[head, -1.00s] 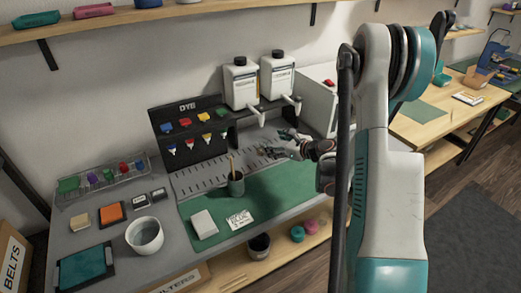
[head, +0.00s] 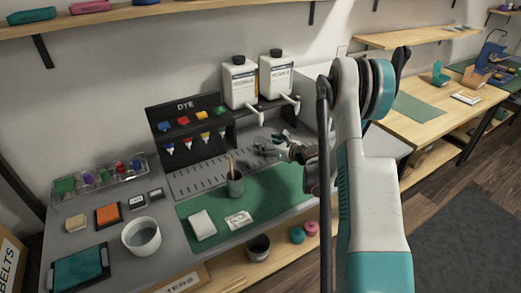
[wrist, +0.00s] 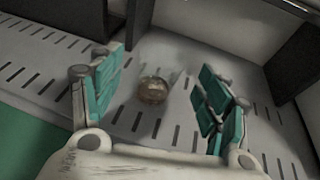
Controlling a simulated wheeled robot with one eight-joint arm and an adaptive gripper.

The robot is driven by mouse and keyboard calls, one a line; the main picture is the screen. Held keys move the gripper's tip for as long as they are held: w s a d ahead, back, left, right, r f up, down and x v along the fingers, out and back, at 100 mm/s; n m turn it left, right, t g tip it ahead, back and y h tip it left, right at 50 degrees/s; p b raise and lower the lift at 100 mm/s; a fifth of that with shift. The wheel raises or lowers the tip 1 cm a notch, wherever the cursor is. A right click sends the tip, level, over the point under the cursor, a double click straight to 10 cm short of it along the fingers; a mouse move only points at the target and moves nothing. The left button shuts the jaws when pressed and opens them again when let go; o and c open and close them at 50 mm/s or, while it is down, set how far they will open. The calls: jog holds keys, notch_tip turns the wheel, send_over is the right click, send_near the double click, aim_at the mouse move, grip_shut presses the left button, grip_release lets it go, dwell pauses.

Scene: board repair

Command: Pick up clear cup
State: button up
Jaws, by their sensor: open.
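My gripper (head: 270,150) reaches over the slotted grey tray below the white bottles. In the wrist view its teal-padded fingers (wrist: 160,70) are spread apart and empty. Between and beyond them, a small round, brownish see-through thing (wrist: 152,90) stands on the slotted surface, with a faint hazy outline around it. It looks like the clear cup, but its walls are hard to make out. The fingers do not appear to touch it. In the head view I cannot make the cup out near my gripper.
Two white dye bottles (head: 240,84) with spouts stand behind my gripper, beside the black DYE rack (head: 188,107). A white bucket (head: 141,236) is at the front left.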

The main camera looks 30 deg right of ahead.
aim_at(260, 141)
jog(key=b+x, duration=0.1)
jog(key=x, duration=0.3)
jog(key=shift+b, duration=0.4)
jog(key=shift+w+f, duration=0.1)
jog(key=shift+w, duration=0.35)
jog(key=c, duration=1.2)
